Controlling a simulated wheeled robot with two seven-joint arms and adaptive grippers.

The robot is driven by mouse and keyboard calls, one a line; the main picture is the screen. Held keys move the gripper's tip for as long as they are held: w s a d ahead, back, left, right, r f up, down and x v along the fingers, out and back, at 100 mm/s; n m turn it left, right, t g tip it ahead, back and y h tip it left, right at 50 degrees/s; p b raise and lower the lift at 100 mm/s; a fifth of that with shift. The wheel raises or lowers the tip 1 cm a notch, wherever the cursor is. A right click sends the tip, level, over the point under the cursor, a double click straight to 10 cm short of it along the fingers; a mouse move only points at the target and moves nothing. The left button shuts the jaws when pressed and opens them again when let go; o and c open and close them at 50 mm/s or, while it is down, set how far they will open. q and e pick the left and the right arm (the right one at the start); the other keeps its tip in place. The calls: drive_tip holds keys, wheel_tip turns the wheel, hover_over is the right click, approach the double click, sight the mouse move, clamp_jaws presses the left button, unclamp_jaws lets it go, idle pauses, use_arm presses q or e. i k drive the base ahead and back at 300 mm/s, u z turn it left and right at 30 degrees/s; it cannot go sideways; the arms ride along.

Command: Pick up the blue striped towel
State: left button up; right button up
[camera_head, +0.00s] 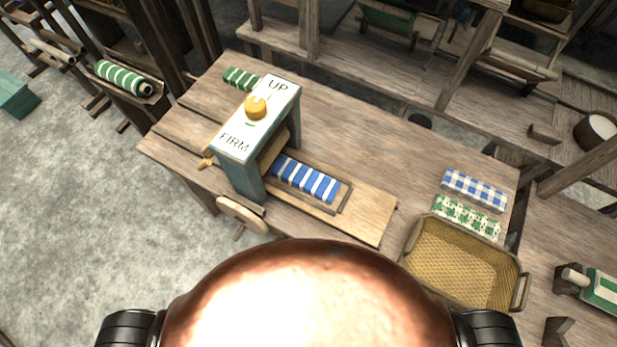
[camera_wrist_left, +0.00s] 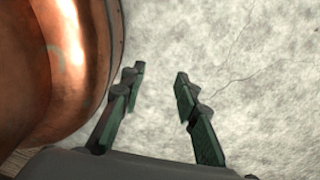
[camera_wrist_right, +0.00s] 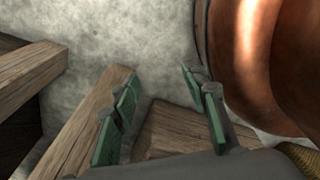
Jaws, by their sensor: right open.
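The blue and white striped towel (camera_head: 305,180) lies flat in a shallow wooden tray (camera_head: 343,205) at the right side of a press-like box (camera_head: 243,150) marked UP and FIRM. My left gripper (camera_wrist_left: 160,80) is open and empty, with only grey floor beyond its fingers in the left wrist view. My right gripper (camera_wrist_right: 160,80) is open and empty, above wooden beams and floor in the right wrist view. Neither gripper shows in the head view, and the towel shows in neither wrist view.
A green striped cloth (camera_head: 242,78) lies behind the box. A blue checked cloth (camera_head: 474,190) and a green patterned cloth (camera_head: 467,217) lie at the table's right, behind a wicker basket (camera_head: 413,243). A yellow knob (camera_head: 256,107) tops the box. The table's middle back (camera_head: 380,135) is clear.

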sight(306, 179)
drive_tip(key=z, duration=0.45)
drive_tip(key=k, duration=0.85)
drive_tip(key=u, duration=1.15)
